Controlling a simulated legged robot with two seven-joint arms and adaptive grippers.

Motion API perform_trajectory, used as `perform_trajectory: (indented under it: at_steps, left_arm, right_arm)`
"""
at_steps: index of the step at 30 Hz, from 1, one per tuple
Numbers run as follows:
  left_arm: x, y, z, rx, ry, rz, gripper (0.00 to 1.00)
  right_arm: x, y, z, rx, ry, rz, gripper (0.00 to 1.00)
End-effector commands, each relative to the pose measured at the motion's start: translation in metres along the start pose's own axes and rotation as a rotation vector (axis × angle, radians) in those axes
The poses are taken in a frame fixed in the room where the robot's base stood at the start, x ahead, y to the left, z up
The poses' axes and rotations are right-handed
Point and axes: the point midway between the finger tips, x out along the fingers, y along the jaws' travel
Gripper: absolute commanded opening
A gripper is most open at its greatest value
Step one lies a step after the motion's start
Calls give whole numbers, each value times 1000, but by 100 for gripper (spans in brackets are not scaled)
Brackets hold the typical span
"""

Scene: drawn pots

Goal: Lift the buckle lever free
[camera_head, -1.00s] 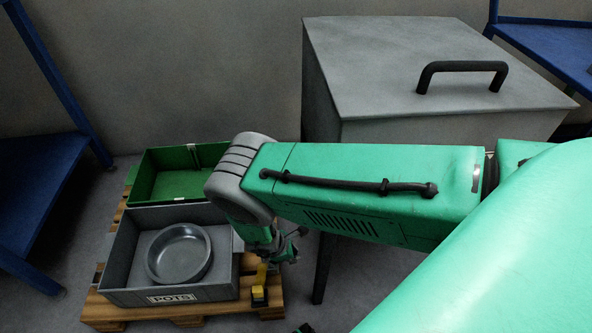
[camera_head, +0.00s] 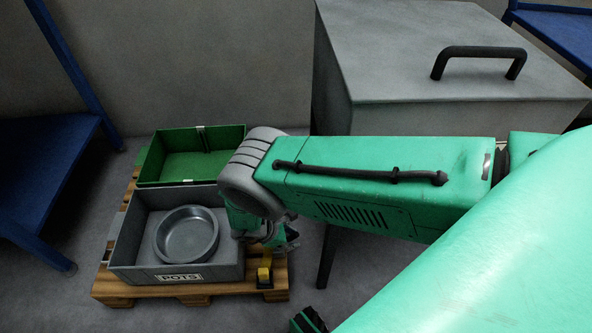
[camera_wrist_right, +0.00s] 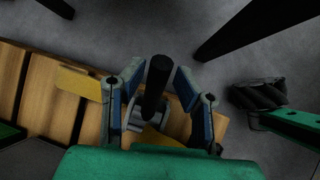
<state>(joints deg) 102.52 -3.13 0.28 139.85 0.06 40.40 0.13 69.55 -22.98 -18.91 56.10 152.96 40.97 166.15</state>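The buckle's black lever (camera_wrist_right: 158,82) stands up between the two fingers of my right gripper (camera_wrist_right: 159,78) in the right wrist view. Those blue-grey fingers are spread, with a gap on each side of the lever. A grey metal buckle body (camera_wrist_right: 150,125) and yellow strap (camera_wrist_right: 80,82) lie below, partly hidden by the gripper. In the head view the yellow strap (camera_head: 265,271) hangs at the pallet's right edge, and my right gripper (camera_head: 284,240) is just above it, partly hidden by my arm. My left gripper is not in view.
A wooden pallet (camera_head: 150,290) carries a grey crate (camera_head: 222,272) marked POTS with a metal pot (camera_head: 187,236) inside. An open green crate (camera_head: 160,180) sits behind it. A large grey box (camera_head: 415,75) with a black handle stands right. Blue benches stand at both sides.

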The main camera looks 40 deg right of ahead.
Motion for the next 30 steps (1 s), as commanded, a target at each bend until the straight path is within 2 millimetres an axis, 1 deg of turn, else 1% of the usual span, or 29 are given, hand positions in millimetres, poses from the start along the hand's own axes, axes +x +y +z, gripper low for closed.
perform_trajectory:
  at_steps: [8,11,14,22,26,30]
  left_arm:
    - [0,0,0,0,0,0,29]
    - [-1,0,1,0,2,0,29]
    - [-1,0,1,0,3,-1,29]
    - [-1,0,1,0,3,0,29]
    - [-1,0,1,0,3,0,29]
    - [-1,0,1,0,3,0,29]
  right_arm:
    - [3,2,6,3,-14,-1,37]
    - [0,2,7,3,-15,-1,37]
    - [-12,3,6,4,-14,0,37]
    - [-57,2,3,3,-12,0,37]
    - [-69,2,3,1,-13,-1,37]
    - [-73,1,2,1,-14,0,37]
